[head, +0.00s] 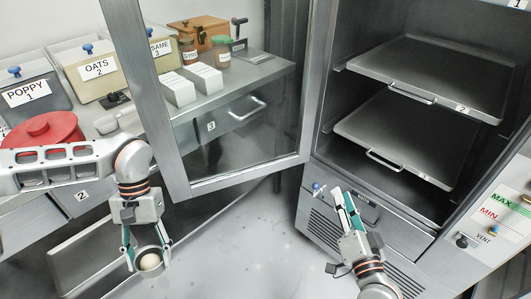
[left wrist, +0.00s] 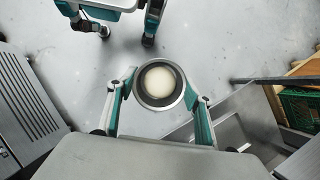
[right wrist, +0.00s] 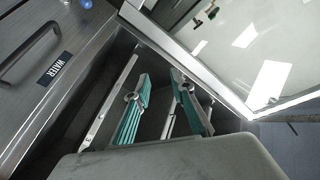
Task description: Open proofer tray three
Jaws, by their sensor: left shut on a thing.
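The proofer's glass door (head: 250,182) stands open. My right gripper (head: 345,205) is open and empty, in front of the panel below the lower tray and touching no tray handle. It also shows in the right wrist view (right wrist: 160,90). My left gripper (head: 147,252) is shut on a round metal cup (left wrist: 160,104) with a pale content.
The open door's frame lies between my arms. The WATER drawer (right wrist: 18,75) has a bar handle. A counter with bins, a red pot (head: 45,130) and a drawer marked 3 (head: 232,118) stands at left. A green crate (left wrist: 300,108) stands at the right. Grey floor is clear.

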